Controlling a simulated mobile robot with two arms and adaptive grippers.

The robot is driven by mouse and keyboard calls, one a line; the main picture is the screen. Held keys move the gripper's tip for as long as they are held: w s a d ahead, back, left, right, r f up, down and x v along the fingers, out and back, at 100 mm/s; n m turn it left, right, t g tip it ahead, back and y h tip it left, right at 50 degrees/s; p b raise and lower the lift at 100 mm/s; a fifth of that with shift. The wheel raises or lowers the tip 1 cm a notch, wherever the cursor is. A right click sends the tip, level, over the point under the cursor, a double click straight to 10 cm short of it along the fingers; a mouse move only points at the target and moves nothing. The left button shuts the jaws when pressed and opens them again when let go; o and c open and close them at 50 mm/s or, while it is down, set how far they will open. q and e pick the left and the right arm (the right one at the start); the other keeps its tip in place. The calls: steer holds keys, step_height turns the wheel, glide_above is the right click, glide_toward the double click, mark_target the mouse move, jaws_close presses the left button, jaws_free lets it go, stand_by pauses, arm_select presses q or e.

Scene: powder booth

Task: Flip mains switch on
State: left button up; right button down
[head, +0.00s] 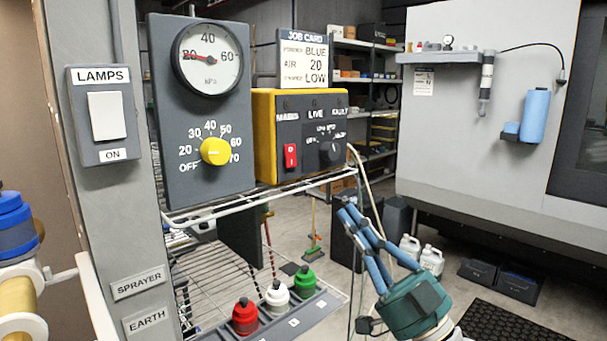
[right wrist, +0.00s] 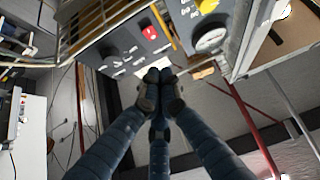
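The mains switch (head: 290,155) is a red rocker under the MAINS label on the dark front panel of a yellow control box (head: 263,135). I cannot tell which way it is set. It also shows in the right wrist view (right wrist: 150,33), above the fingertips. My right gripper (head: 347,214) has blue fingers and stands below and to the right of the box, apart from the switch. In the right wrist view its fingertips (right wrist: 159,77) are drawn together with nothing between them. My left gripper is not in view.
The box stands on a wire rack (head: 330,178), whose front rail runs below it. A panel with a yellow dial (head: 214,151) and gauge (head: 208,58) stands left. A LAMPS switch (head: 107,115) is on the post.

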mark_target(289, 154)
steer(key=shift+w+a+f+p+x, duration=0.35)
steer(key=shift+p+x, duration=0.55)
steer(key=shift+x, duration=1.25)
steer(key=shift+w+a+f+p+x, duration=0.1)
steer(key=shift+f+p+x, duration=0.6)
steer(key=shift+x, duration=1.45)
steer(key=shift+w+a+f+p+x, duration=0.2)
steer(key=shift+p+x, duration=0.9)
steer(key=shift+x, duration=1)
